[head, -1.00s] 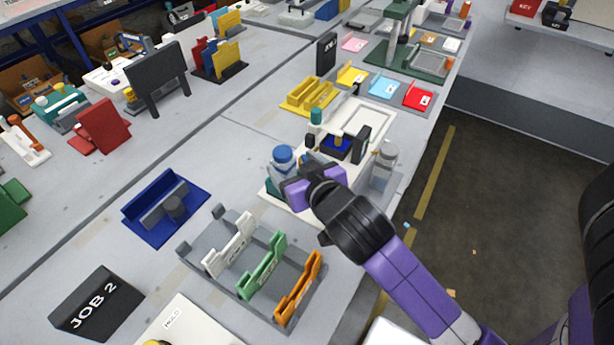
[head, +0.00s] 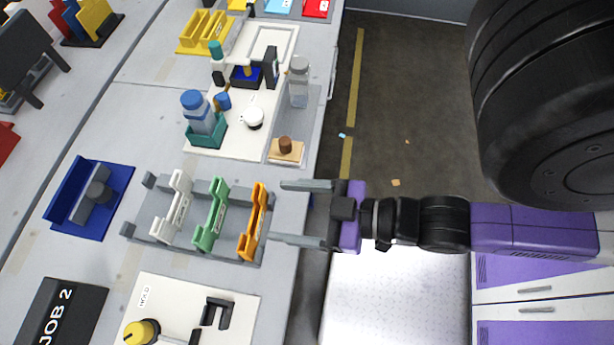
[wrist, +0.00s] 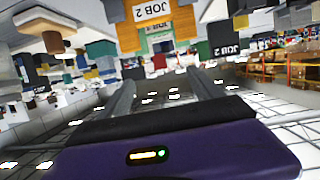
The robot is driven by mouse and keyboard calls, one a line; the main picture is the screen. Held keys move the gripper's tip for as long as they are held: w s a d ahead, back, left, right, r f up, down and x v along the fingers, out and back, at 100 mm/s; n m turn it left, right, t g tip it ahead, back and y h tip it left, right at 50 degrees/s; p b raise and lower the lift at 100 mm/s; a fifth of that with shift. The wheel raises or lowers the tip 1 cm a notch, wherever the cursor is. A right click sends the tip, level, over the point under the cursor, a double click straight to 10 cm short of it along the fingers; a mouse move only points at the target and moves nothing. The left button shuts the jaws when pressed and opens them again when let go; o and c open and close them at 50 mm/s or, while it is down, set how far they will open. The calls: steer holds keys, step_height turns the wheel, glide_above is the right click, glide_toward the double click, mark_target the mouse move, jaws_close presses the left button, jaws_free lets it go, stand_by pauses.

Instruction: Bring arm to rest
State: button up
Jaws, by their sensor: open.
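My purple and black arm reaches in from the right in the head view. My gripper (head: 305,213) is open and empty, its two grey fingers pointing left over the front edge of the bench. It is just right of the orange holder (head: 253,222) in the grey rack; whether a fingertip touches the rack I cannot tell. The wrist view shows the two open fingers (wrist: 160,95) with nothing between them.
The grey rack (head: 140,222) also holds a green holder (head: 212,216) and a white one (head: 172,208). Behind stand a blue-capped bottle (head: 198,112) and a clear jar (head: 299,82). A JOB 2 block (head: 66,315) stands front left. Floor is open right of the bench.

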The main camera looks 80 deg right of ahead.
steer(key=s+r, duration=0.1)
steer(key=s+a, duration=0.1)
steer(key=s, duration=0.1)
steer(key=shift+s+a+r, duration=0.1)
steer(key=shift+a+r, duration=0.05)
steer(key=shift+r, duration=0.25)
